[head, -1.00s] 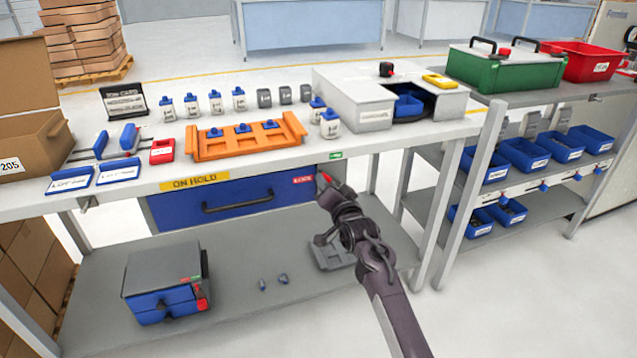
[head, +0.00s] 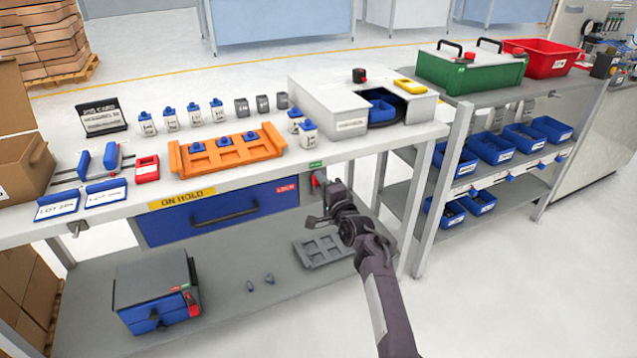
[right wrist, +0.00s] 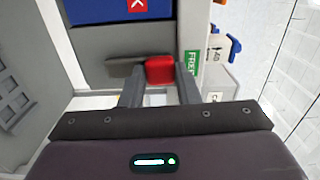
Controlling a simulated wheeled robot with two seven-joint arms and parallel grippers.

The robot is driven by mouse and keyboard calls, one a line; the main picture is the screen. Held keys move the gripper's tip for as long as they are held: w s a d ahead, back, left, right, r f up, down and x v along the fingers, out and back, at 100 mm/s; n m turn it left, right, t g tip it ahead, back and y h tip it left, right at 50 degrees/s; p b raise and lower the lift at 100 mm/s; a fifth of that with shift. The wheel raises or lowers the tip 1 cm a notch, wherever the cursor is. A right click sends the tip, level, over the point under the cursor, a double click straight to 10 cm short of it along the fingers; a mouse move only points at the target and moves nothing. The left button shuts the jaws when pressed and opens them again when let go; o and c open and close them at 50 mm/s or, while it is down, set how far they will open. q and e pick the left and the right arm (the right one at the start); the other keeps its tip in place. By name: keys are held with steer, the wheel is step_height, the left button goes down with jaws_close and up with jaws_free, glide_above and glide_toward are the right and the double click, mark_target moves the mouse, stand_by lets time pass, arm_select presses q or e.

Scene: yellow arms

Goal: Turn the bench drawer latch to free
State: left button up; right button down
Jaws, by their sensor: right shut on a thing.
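The blue bench drawer (head: 215,212) is closed under the bench top, with a red LOCK label (head: 286,188) at its right end. The latch's red handle (head: 316,181) is just right of the drawer, below the green FREE label (head: 316,164). In the right wrist view my right gripper (right wrist: 159,75) is shut on the red latch handle (right wrist: 160,71). There the latch's grey arm (right wrist: 122,69) lines up with the handle, whose red end points towards the FREE label (right wrist: 191,63). My left gripper is not in view.
The bench top above holds an orange tray (head: 180,165) and a grey housing (head: 315,92). A bench leg (head: 431,210) stands right of my right arm. On the lower shelf are a grey tray (head: 322,250) and a small drawer box (head: 155,275).

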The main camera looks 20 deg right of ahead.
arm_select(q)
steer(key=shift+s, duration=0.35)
arm_select(e)
steer(key=shift+d+m, duration=0.2)
steer(key=shift+m, duration=0.1)
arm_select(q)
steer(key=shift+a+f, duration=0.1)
arm_select(e)
steer(key=c, duration=1.1)
jaws_free()
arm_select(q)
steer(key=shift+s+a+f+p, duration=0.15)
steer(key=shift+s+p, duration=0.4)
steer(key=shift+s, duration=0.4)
arm_select(e)
steer(key=s, duration=0.7)
steer(key=shift+s+d, duration=0.15)
steer(key=shift+s, duration=0.25)
